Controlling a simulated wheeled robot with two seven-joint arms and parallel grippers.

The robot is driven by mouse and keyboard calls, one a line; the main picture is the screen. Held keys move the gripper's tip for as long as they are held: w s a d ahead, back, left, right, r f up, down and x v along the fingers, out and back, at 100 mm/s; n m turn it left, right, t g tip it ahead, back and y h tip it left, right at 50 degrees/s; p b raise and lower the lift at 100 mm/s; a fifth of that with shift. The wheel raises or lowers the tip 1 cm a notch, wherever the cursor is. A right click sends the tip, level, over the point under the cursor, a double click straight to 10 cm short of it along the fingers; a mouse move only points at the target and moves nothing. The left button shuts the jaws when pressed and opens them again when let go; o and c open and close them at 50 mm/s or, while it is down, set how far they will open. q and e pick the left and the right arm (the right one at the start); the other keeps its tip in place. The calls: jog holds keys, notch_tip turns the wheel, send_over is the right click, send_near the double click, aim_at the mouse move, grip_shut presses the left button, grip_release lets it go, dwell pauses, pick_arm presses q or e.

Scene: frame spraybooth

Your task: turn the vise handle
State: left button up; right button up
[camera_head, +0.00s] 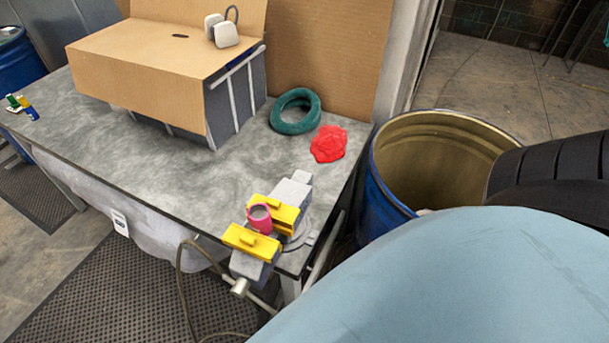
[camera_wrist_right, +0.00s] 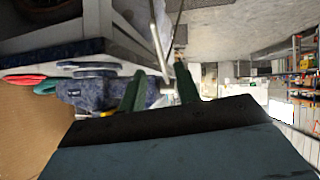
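The vise (camera_head: 283,225) is at the near right corner of the workbench, its yellow jaws (camera_head: 251,240) around a pink cup-like cylinder (camera_head: 259,218). The vise handle (camera_head: 240,286) is at its front end, a pale bar with part hidden below. In the right wrist view the vise body (camera_wrist_right: 95,90) looks dark blue, and the pale handle bar (camera_wrist_right: 158,38) runs down toward my fingers. My right gripper (camera_wrist_right: 160,85) is open, with two green fingers; the bar appears between them in the picture, contact unclear. My left gripper is not in view.
A cardboard-topped box (camera_head: 160,50) with ear defenders (camera_head: 224,31) stands on the workbench (camera_head: 110,140). A teal tape ring (camera_head: 296,112) and a red cloth (camera_head: 328,144) lie behind the vise. A blue drum (camera_head: 385,205) stands right of the bench. A hose (camera_head: 180,265) hangs in front.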

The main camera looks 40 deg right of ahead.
jog(key=shift+s+r, duration=0.15)
jog(key=shift+s, duration=0.05)
